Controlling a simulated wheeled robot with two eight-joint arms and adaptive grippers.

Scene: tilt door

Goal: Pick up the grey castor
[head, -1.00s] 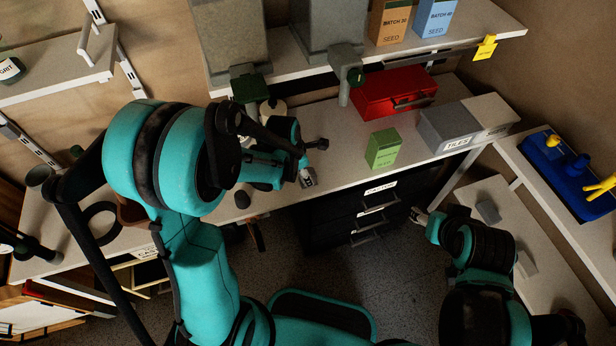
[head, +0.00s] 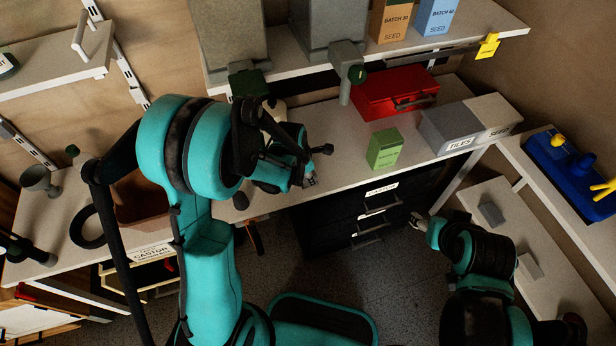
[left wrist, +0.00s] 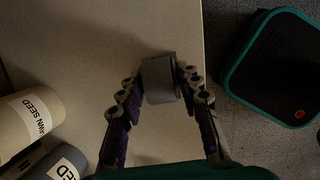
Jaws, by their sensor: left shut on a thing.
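In the head view my left gripper (head: 309,181) is at the front of the bench, left of the green box, and the castor is mostly hidden there. My right gripper (head: 420,220) hangs low in front of the dark drawers, too small to read its fingers.
A green box (head: 384,149), a red toolbox (head: 395,96) and a grey tiles box (head: 447,130) stand on the bench (head: 335,170). A lawn seed container (left wrist: 28,122) lies left in the wrist view. A brown bin (head: 137,203) and black ring (head: 88,226) are at left.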

